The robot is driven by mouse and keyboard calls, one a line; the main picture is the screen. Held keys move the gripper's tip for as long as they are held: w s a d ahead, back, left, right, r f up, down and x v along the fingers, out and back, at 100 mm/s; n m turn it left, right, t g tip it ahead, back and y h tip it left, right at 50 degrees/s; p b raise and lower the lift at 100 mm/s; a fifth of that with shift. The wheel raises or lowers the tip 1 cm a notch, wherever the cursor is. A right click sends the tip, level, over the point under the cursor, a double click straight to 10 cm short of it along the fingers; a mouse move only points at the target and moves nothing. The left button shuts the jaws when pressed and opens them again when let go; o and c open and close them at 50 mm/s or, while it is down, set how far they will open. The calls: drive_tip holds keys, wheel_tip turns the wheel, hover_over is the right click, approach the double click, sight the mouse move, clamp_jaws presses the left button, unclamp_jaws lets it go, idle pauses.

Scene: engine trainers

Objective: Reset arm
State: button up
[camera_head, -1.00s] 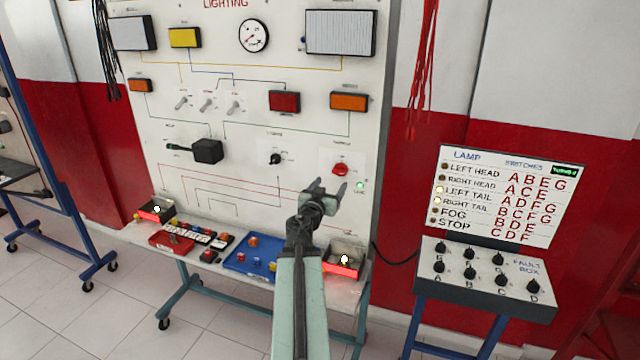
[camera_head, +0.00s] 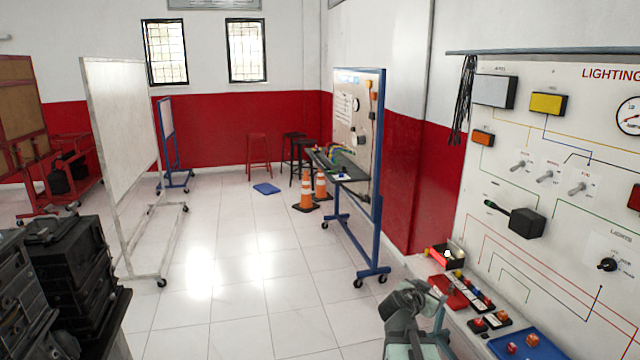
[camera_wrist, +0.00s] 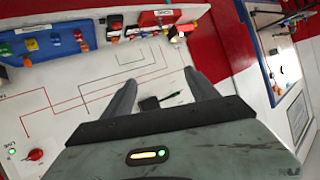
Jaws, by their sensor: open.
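My gripper (camera_wrist: 160,78) is open and empty in the wrist view, its two dark fingers apart with the lighting panel behind them. In the head view my arm is folded at the bottom, right of centre, and the fingers are hard to make out there. The lighting panel (camera_head: 570,155) stands at the right, with lamps, switches and a black knob on it. The wrist view shows the panel upside down, with its red knob (camera_wrist: 35,155) at the lower left.
A ledge below the panel holds a red tray (camera_head: 448,290), a blue tray (camera_head: 522,347) and a red-and-black bin (camera_head: 440,257). Traffic cones (camera_head: 306,192) stand by a blue-framed trainer (camera_head: 377,170). A whiteboard (camera_head: 122,150) and black cases (camera_head: 70,270) are at the left. Tiled floor between is clear.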

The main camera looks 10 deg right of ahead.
drive_tip(key=a+f+n+g+y, duration=0.1)
drive_tip(key=a+f+y, duration=0.1)
drive_tip(key=a+f, duration=0.35)
drive_tip(key=a+f+n+g+y, duration=0.1)
drive_tip(key=a+f+n+y, duration=0.1)
drive_tip(key=a, duration=0.7)
drive_tip(key=s+a+f+n+g+y, duration=0.3)
drive_tip(key=s+a, duration=0.3)
drive_tip(key=a, duration=0.2)
drive_tip(key=s+a+f+n+g+y, duration=0.3)
drive_tip(key=s+a+f+n, duration=0.1)
drive_tip(key=s+a+n, duration=0.2)
drive_tip(key=shift+s+a+y, duration=0.2)
drive_tip(key=shift+a+y, duration=0.1)
drive_tip(key=shift+a, duration=0.55)
